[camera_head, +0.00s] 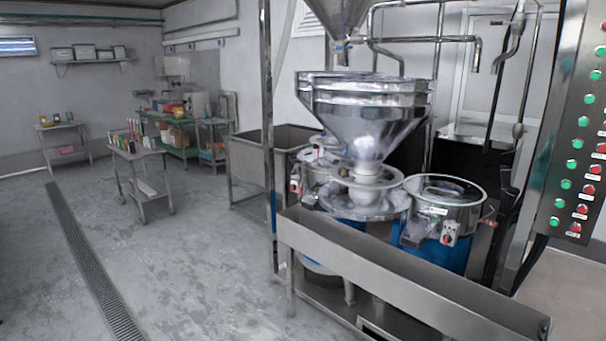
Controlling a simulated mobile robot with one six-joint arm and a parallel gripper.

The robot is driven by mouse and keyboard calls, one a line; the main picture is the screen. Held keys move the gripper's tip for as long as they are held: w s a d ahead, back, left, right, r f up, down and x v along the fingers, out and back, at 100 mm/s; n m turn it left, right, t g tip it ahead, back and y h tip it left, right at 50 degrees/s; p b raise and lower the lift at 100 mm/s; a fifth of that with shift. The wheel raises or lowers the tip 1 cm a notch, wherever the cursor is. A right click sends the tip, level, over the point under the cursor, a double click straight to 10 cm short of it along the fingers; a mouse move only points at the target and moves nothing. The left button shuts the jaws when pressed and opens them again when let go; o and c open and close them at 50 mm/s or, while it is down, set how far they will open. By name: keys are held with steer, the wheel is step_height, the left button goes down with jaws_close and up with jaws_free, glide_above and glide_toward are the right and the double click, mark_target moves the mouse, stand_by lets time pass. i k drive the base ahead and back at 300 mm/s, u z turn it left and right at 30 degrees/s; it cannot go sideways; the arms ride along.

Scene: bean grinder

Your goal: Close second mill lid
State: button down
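Round metal mills with blue lower bodies stand close together at the right of the head view. The right mill (425,218) has a wide round top (445,189) with a shiny rim; I cannot tell whether a lid lies shut on it. A middle mill top (362,203) sits under a big steel funnel hopper (365,118). A left mill (318,178) is partly hidden behind the hopper and a post. Which of them is the second mill is not marked. My gripper is not in view.
A long steel trough (390,270) runs in front of the mills. A control panel (575,140) with green and red buttons stands at the right edge. A steel bin (260,158) and carts (142,165) stand left. The floor at left is open, with a drain grate (90,260).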

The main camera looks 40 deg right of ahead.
mark_target(369, 116)
steer(key=z, duration=0.35)
steer(key=k, duration=0.15)
steer(key=u, duration=1.85)
steer(key=k, duration=1.4)
steer(key=z, duration=0.9)
steer(key=i, duration=0.5)
steer(key=z, duration=0.7)
steer(key=i, duration=0.75)
steer(key=z, duration=0.05)
